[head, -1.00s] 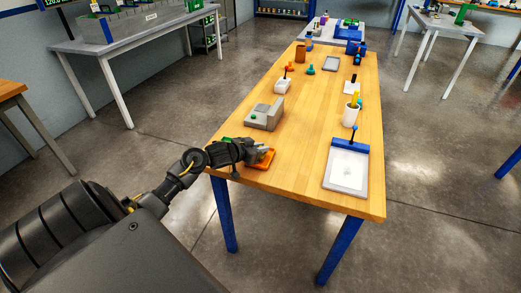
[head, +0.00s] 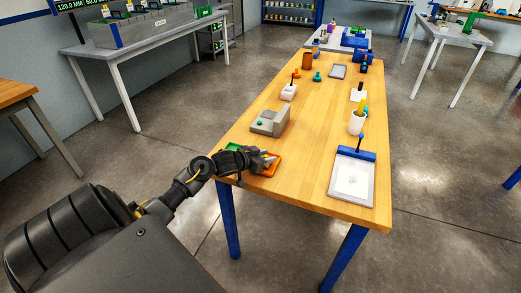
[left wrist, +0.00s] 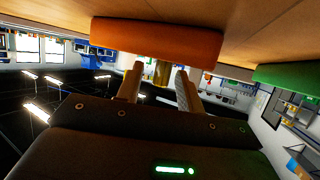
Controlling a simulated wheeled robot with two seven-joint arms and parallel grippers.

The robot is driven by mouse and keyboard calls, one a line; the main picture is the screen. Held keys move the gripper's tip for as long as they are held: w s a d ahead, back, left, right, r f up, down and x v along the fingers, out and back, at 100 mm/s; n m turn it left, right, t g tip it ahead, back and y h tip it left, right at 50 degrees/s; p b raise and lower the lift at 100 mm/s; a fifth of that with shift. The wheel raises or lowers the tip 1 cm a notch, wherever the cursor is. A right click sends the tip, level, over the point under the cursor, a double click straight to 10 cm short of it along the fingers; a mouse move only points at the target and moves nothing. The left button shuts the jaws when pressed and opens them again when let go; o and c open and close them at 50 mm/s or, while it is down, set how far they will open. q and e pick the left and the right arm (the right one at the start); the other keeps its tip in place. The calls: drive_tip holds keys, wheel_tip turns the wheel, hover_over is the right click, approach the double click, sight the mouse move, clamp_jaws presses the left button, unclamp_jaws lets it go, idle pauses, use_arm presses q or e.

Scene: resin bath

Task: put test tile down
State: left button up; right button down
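My left gripper (head: 266,158) is at the near left corner of the wooden table, low over an orange tray (head: 271,170). In the left wrist view the tray's orange wall (left wrist: 165,42) lies just beyond the fingertips. My left gripper's two fingers (left wrist: 160,82) stand apart. A brass-coloured cylinder (left wrist: 162,73) shows in the gap, with space on both sides. I cannot make out a test tile in either view; the inside of the orange tray is mostly hidden by my gripper. My right gripper is not in view.
A grey device (head: 270,122) stands farther back. A white panel with a blue bar (head: 352,180) lies at the right. A white cup (head: 357,122) stands behind it. The table's middle is clear.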

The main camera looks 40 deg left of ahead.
use_arm(q)
drive_tip(key=v, duration=1.2)
drive_tip(key=shift+s, duration=0.1)
drive_tip(key=shift+f, duration=0.1)
drive_tip(key=s+d+f+g+y, duration=0.3)
drive_tip(key=s+d+f, duration=0.6)
drive_tip(key=f, duration=0.1)
drive_tip(key=s+d+f+g+h, duration=0.25)
drive_tip(key=s+d+g, duration=0.45)
drive_tip(key=s+d, duration=0.8)
wheel_tip(320, 180, down, 25)
drive_tip(key=a+y, duration=0.1)
drive_tip(key=s+a+f+g, duration=0.2)
drive_tip(key=s+a+f, duration=0.1)
drive_tip(key=s+f, duration=1.4)
drive_tip(key=shift+s+f+m, duration=0.35)
drive_tip(key=shift+s+m, duration=0.05)
drive_tip(key=shift+s, duration=0.15)
